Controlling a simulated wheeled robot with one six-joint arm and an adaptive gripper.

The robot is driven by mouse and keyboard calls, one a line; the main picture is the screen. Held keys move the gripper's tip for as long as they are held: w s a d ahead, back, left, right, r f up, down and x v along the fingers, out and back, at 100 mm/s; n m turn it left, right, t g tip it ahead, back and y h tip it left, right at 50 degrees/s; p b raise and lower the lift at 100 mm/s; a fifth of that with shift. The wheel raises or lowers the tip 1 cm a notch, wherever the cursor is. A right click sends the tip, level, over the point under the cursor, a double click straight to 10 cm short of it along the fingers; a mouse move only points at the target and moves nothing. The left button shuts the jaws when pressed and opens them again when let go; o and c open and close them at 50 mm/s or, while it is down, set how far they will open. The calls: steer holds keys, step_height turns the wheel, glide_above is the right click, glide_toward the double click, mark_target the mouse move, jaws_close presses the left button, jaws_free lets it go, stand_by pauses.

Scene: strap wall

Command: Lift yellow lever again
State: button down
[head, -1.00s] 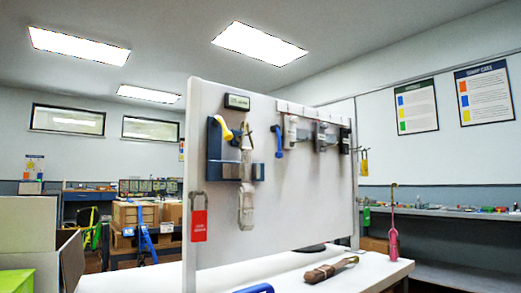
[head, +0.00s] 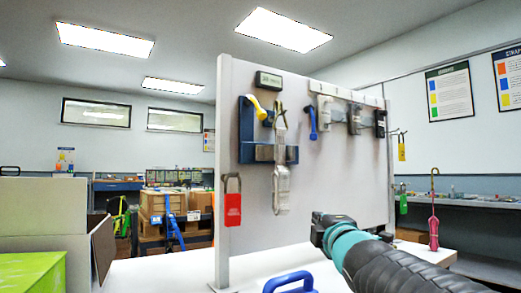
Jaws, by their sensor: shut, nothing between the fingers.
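The yellow lever (head: 257,107) sits at the top of a dark blue bracket (head: 247,130) on the upright white panel. It slants, with its upper end to the left. A grey strap with a metal buckle (head: 281,180) hangs just right of it, partly in front of the bracket. My gripper (head: 319,228) shows at the lower right, at the end of my dark arm with a teal ring. It is shut and empty, below and right of the lever and well apart from it. Its fingertips are small and hard to make out.
A blue lever (head: 312,122) and several grey and black buckles hang along the panel's right side. A red tag (head: 232,203) hangs at the panel's left edge. A blue handle (head: 289,283) lies on the white table (head: 180,272). A pink item (head: 434,220) hangs farther right.

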steer(key=w+a+r+n+y+p, duration=0.1)
steer(key=w+a+r+n+y, duration=0.1)
steer(key=a+r+n+y, duration=0.3)
steer(key=w+a+r+n+y+p, duration=0.1)
steer(key=w+a+r+n+y, duration=0.2)
steer(key=a+r+n+y, duration=0.2)
steer(key=w+a+r+n+g+y, duration=0.1)
steer(key=w+a+r+n+y, duration=0.2)
steer(key=r+n, duration=0.7)
steer(key=shift+w+a+n+y+p, duration=0.2)
steer(key=shift+a+n+y, duration=0.5)
steer(key=shift+a, duration=0.3)
steer(key=shift+w+a+n+y+p, duration=0.1)
steer(key=shift+a+n+y+p, duration=0.1)
steer(key=shift+a+n+y, duration=0.6)
steer(key=d+r, duration=0.1)
steer(key=s+d, duration=0.1)
steer(key=shift+s+d+r+p, duration=0.2)
steer(key=shift+d+r+p, duration=0.15)
steer(key=shift+d+p, duration=0.05)
steer(key=shift+r, duration=0.1)
